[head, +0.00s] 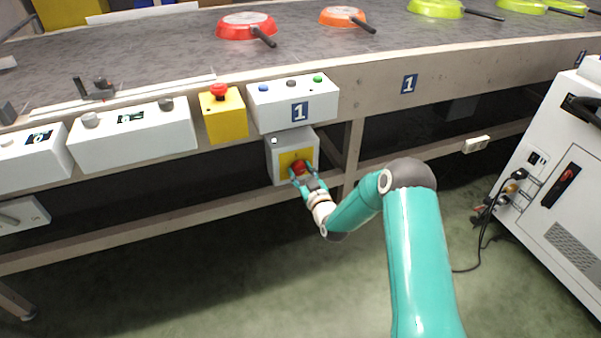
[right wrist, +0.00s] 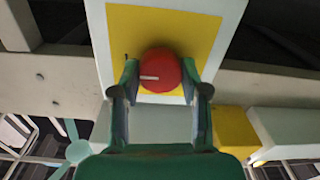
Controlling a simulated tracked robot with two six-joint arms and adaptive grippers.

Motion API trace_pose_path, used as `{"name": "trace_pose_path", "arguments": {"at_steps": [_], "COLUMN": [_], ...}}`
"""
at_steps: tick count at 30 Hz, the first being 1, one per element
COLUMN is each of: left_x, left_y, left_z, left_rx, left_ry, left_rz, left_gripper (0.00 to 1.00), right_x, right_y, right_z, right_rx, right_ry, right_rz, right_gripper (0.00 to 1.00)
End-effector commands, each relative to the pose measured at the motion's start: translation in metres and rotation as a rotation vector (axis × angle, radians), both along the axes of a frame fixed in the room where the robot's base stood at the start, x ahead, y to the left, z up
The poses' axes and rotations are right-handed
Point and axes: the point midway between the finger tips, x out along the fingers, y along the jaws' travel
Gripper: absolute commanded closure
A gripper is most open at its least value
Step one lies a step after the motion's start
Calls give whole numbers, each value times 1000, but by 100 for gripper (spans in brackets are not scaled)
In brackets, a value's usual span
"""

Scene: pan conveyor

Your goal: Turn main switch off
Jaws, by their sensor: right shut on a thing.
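The main switch is a red round knob (head: 299,167) on a yellow plate (head: 287,158), on the front of a grey box (head: 281,175) below the conveyor edge. In the right wrist view the red knob (right wrist: 160,70) has a short white mark on its face that lies about level. My right gripper (head: 303,175) is at the knob, and in the right wrist view its two fingers (right wrist: 160,84) are shut on the knob's left and right sides. The fingers hide part of the knob's edges. My left gripper is not in view.
A yellow box with a red emergency button (head: 219,91) and a white button box (head: 266,106) sit just above. Pans, including a red one (head: 244,27), lie on the conveyor belt. A white machine (head: 562,190) with cables stands at the right. The floor in front is clear.

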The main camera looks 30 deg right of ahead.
Motion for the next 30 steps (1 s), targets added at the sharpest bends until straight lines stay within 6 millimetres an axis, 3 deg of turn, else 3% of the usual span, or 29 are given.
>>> {"name": "trace_pose_path", "arguments": {"at_steps": [14,30], "left_x": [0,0], "left_y": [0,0], "left_z": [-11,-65], "left_rx": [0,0], "left_ry": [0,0], "left_rz": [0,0], "left_gripper": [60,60], "right_x": [0,0], "right_y": [1,2], "right_z": [-2,-5], "right_rx": [-72,-497], "right_ry": [17,117], "right_rz": [4,4], "right_gripper": [90,90]}}
